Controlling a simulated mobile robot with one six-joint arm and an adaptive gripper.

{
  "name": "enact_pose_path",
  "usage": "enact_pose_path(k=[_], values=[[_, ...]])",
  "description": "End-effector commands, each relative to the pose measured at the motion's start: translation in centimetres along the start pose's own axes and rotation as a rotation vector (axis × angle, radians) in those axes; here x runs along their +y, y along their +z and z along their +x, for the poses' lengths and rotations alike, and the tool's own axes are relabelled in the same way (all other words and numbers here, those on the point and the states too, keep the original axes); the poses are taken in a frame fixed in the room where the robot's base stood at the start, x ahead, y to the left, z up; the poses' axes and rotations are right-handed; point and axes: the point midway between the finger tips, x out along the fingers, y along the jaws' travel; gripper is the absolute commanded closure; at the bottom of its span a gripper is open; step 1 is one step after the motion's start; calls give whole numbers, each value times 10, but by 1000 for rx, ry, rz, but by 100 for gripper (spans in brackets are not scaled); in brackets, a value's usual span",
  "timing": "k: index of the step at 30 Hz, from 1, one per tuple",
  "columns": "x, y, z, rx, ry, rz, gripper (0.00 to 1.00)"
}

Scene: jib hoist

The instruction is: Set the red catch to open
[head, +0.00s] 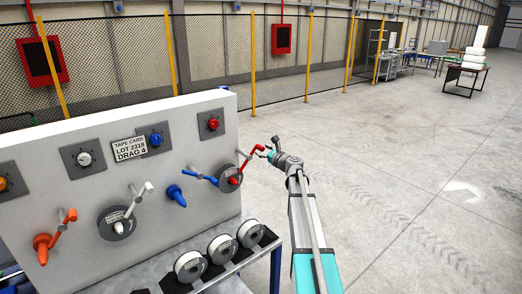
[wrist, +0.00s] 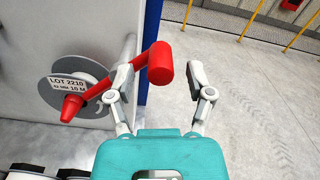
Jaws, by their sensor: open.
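The red catch (head: 255,153) is a red lever with a thick red cylinder at its end, on the right end of the grey panel. In the wrist view its red cylinder (wrist: 160,62) stands between and slightly beyond my two fingertips. My gripper (wrist: 160,82) is open around the cylinder's near side, with a clear gap on the right; the left finger looks close to the lever. In the head view my gripper (head: 268,149) is beside the catch.
The panel (head: 180,115) also bears blue (head: 200,175), white (head: 145,190) and orange (head: 62,222) catches and several round knobs. White rolls (head: 220,247) lie on a rack below. Open floor (head: 400,180) lies to the right.

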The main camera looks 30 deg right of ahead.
Motion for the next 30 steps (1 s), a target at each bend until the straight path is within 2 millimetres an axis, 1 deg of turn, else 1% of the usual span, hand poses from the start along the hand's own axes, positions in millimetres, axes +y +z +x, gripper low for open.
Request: enact_pose_path(k=[1, 6, 17, 21, 26, 27, 28, 30], values=[[-1, 0, 7, 0, 1, 0, 32], [0, 0, 15, 0, 0, 0, 32], [0, 0, 16, 0, 0, 0, 32], [0, 0, 16, 0, 0, 0, 58], [0, 0, 16, 0, 0, 0, 88], [0, 0, 16, 0, 0, 0, 95], [0, 0, 16, 0, 0, 0, 100], [0, 0, 16, 0, 0, 0, 100]])
